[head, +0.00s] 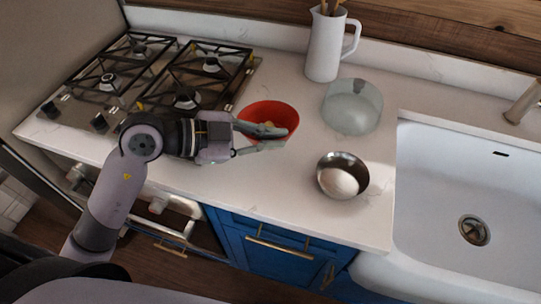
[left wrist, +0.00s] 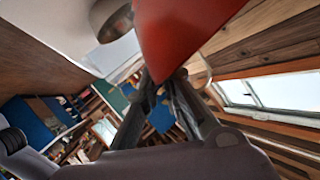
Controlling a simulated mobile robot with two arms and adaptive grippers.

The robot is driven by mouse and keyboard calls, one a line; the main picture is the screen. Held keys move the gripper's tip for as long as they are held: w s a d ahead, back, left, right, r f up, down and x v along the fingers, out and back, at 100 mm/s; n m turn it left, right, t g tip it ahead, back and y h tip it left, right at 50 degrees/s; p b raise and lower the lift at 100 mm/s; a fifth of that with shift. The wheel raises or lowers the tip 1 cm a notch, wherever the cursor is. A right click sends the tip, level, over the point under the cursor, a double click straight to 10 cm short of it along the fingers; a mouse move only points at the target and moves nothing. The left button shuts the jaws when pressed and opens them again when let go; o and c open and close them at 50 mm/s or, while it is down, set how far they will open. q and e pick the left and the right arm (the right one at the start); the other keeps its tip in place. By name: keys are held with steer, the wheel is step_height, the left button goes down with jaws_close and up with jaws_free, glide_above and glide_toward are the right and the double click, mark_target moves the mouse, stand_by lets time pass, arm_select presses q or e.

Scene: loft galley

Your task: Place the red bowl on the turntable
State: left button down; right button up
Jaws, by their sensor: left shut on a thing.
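The red bowl (head: 267,108) is at the middle of the counter in the head view, right of the stove. A small yellowish thing shows inside it, partly hidden by a finger. My left gripper (head: 284,138) is shut on the bowl's near side. In the left wrist view the red bowl (left wrist: 180,35) fills the top centre, with the fingers of my left gripper (left wrist: 165,90) at its lower edge. I cannot tell whether the bowl touches the counter. No turntable can be made out in either view. My right gripper is not in view.
A metal bowl (head: 342,177) stands near the counter's front edge. A glass bowl (head: 352,107) and a white pitcher (head: 325,48) with wooden utensils stand behind it. The gas stove (head: 150,80) is left, the white sink (head: 460,180) right. The counter front between stove and metal bowl is clear.

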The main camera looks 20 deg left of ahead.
arm_select(q)
step_height(320, 180, up, 10)
steer(key=shift+f+p, duration=0.25)
steer(key=shift+p, duration=0.2)
